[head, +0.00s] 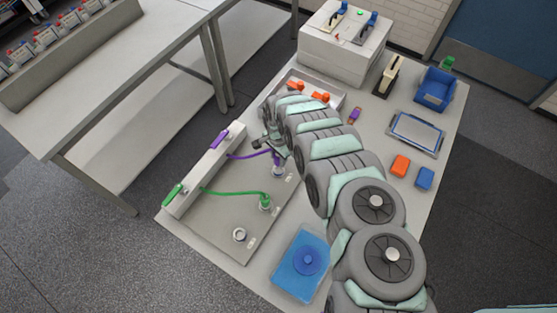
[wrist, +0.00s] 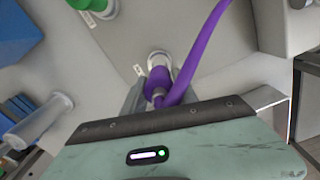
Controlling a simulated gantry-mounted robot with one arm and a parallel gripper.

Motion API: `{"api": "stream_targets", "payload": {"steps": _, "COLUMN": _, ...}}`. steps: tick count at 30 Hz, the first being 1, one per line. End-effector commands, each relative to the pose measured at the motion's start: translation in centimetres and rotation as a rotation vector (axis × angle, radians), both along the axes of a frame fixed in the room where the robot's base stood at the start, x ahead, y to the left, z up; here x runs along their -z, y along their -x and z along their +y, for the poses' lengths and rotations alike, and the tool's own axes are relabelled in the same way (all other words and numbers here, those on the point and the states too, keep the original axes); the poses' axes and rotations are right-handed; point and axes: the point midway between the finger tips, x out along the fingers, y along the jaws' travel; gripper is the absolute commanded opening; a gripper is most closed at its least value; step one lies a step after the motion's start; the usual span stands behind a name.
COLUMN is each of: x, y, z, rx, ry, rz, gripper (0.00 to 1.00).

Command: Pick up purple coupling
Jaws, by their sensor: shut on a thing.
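The purple coupling (wrist: 157,80) is between the fingers of my gripper (wrist: 160,95) in the wrist view, with a purple hose curving up and right from it. Its far end is at a pale ring socket (wrist: 159,59); I cannot tell whether it is seated in the socket or just clear of it. In the head view the coupling (head: 278,170) stands upright on the grey panel (head: 225,215), partly hidden by my gripper (head: 276,156). The purple hose (head: 247,155) runs left to a purple fitting (head: 219,139) on the panel's raised back edge.
A green coupling (head: 265,203) with a green hose stands nearby, and an empty ring socket (head: 239,235) is at the panel's front. A blue tray (head: 300,265) lies at the near edge. Orange and blue blocks (head: 400,166) lie right of my arm.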

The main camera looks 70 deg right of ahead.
Motion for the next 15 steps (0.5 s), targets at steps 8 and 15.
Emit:
{"api": "stream_targets", "payload": {"steps": 8, "x": -5.0, "y": 0.1, "z": -0.2, "rx": 0.0, "ry": 0.004, "rz": 0.003, "gripper": 0.0}}
{"api": "stream_targets", "payload": {"steps": 15, "x": -9.5, "y": 0.0, "z": 0.0, "rx": 0.001, "ry": 0.002, "rz": 0.002, "gripper": 0.0}}
